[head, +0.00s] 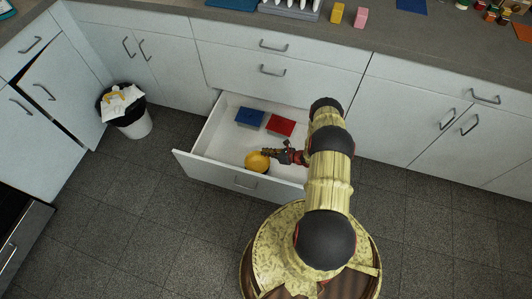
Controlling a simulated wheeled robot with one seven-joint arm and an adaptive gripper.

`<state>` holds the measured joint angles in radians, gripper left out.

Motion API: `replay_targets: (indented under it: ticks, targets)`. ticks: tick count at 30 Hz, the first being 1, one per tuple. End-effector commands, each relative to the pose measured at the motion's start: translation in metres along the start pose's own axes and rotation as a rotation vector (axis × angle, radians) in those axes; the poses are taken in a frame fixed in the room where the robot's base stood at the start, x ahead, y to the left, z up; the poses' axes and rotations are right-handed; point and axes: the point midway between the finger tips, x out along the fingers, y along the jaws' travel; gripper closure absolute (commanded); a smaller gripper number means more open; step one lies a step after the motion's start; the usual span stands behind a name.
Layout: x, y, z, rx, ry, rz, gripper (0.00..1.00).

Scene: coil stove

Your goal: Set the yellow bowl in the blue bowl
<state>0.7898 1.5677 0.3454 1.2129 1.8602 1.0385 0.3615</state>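The yellow bowl (257,161) is inside the open drawer, near its front panel. My gripper (272,153) reaches into the drawer from the right, and its fingertips are at the bowl's right edge. At this size I cannot tell whether the fingers touch or grip the bowl, or whether they are open or shut. I make out no blue bowl in this view. My arm hides the right end of the drawer.
The open drawer (216,168) also holds a blue flat item (249,117) and a red one (280,125) at its back. A bin (134,123) stands to the left. The counter (400,42) above carries small items. Floor to the left is clear.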

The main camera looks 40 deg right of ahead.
Motion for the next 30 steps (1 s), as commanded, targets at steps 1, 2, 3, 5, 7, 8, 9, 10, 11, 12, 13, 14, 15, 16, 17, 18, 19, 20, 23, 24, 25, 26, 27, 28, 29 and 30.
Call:
replay_targets:
  ticks: [1, 2, 3, 5, 7, 8, 9, 10, 11, 12, 13, 14, 15, 16, 17, 18, 19, 20, 23, 24, 25, 26, 27, 28, 29, 30]
  targets:
    - [0.001, -0.001, -0.001, 0.0, 0.0, 0.0, 1.0]
    - [0.001, -0.001, -0.002, 0.0, 0.0, 0.0, 1.0]
    - [0.002, -0.001, -0.002, -0.001, 0.0, 0.0, 1.0]
    - [0.002, -0.002, -0.002, -0.001, -0.001, 0.0, 1.0]
    - [0.002, -0.001, -0.002, -0.001, 0.0, 0.0, 0.94]
    - [0.002, -0.001, -0.002, -0.001, 0.0, 0.0, 0.92]
    - [0.002, -0.001, -0.002, 0.0, 0.0, 0.0, 0.9]
    - [0.002, -0.001, -0.002, 0.0, 0.0, 0.0, 0.88]
    - [0.002, -0.001, -0.002, 0.0, 0.0, 0.0, 0.87]
    - [0.002, -0.001, -0.002, 0.0, 0.0, 0.0, 0.84]
    - [0.002, -0.001, -0.002, 0.0, 0.0, 0.0, 0.83]
    - [0.002, -0.001, -0.002, 0.0, 0.0, 0.0, 0.81]
    - [0.002, -0.001, -0.002, 0.0, 0.0, 0.0, 0.79]
    - [0.002, -0.001, -0.002, 0.0, 0.0, 0.0, 0.77]
    - [0.002, -0.001, -0.002, 0.0, 0.0, 0.0, 0.77]
    - [0.002, -0.001, -0.002, 0.0, 0.0, 0.0, 0.77]
    - [0.002, -0.001, -0.002, 0.0, 0.0, 0.0, 0.77]
    - [0.002, -0.001, -0.002, 0.0, 0.0, 0.0, 0.77]
    - [0.002, -0.001, -0.002, 0.0, 0.0, 0.0, 0.77]
    - [0.002, -0.001, -0.002, 0.0, 0.0, 0.0, 0.77]
    - [0.001, -0.001, -0.002, 0.0, -0.001, 0.0, 0.77]
    - [0.001, -0.001, -0.001, 0.0, -0.001, 0.0, 0.77]
    - [0.0, 0.0, 0.001, 0.0, -0.001, 0.0, 0.77]
    - [-0.002, 0.0, 0.003, 0.0, -0.001, 0.0, 0.77]
    - [-0.003, 0.001, 0.006, 0.0, -0.001, -0.001, 0.77]
    - [-0.006, 0.002, 0.01, 0.0, -0.001, -0.001, 0.77]
